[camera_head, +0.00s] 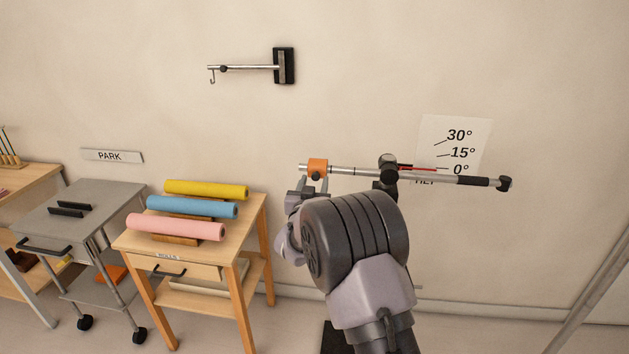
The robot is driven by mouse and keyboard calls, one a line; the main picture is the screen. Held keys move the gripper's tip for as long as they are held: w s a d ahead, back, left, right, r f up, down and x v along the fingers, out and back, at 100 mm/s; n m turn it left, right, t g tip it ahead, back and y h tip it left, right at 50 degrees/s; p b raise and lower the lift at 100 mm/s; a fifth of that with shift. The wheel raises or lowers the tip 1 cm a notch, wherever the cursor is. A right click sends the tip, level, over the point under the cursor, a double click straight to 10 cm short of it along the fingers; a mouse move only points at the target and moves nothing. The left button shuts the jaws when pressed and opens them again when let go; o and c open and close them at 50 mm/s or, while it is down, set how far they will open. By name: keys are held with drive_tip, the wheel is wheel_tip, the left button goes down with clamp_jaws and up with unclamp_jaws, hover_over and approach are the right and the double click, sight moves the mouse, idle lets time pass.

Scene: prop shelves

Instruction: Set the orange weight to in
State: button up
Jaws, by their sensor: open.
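The orange weight (318,168) is a small block with a dark knob, seated around a silver beam (350,170) near the beam's left end. The beam runs right across a dark pivot (388,170) to a black end piece (504,184) and slopes slightly down to the right. My gripper (312,187) is open just below the weight, its fingers close to the weight's lower side. Whether they touch it I cannot tell. My arm's wrist hides the stand under the pivot.
A wall sign (455,150) shows angle marks behind the beam, with a red pointer (418,168) near 0°. To the left stand a wooden table (258,205) with rolled mats and a grey cart (45,222). A hooked bracket (245,67) is on the wall above.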

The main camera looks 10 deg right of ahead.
drive_tip(key=shift+x, duration=0.95)
clamp_jaws()
idle(0.7)
